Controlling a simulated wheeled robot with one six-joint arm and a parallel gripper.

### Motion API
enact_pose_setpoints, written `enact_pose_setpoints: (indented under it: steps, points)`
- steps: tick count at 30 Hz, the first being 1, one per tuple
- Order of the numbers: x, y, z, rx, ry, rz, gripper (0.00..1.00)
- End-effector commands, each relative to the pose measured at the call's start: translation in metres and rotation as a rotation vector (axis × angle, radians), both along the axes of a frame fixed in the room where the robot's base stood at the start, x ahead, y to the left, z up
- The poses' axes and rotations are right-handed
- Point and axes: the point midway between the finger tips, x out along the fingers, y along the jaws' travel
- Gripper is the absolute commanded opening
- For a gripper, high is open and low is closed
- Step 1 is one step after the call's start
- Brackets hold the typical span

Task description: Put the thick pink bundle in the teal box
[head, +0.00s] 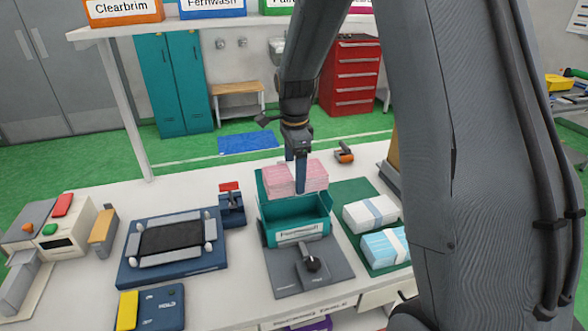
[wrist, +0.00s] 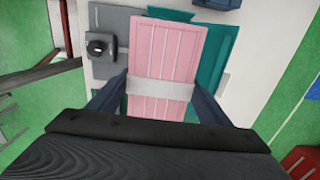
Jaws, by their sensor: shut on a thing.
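The thick pink bundle (head: 281,179) has a pale band around its middle and is gripped between the fingers of my gripper (head: 300,172). In the wrist view the pink bundle (wrist: 165,60) lies between the two fingers of my gripper (wrist: 160,98), with its white band at the fingertips. The teal box (head: 280,232) is open at the top and has a label on its front. The bundle is over the back part of the box; whether it touches the box cannot be told. In the wrist view the bundle hides much of the teal box (wrist: 212,75).
A green mat (head: 348,190) to the right carries a white bundle (head: 371,212) and a blue bundle (head: 384,248). A grey fixture with a black knob (head: 312,264) is in front of the box. A dark blue frame (head: 172,250) stands to the left.

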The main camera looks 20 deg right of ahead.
Motion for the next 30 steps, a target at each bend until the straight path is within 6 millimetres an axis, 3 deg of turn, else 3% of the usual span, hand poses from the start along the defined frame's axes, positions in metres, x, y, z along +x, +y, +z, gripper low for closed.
enact_pose_setpoints:
  steps: [18,30]
  points:
    - [0.001,0.0,-0.058,0.0,-0.001,0.0,0.47]
    - [0.0,0.0,-0.086,0.0,0.0,0.0,0.47]
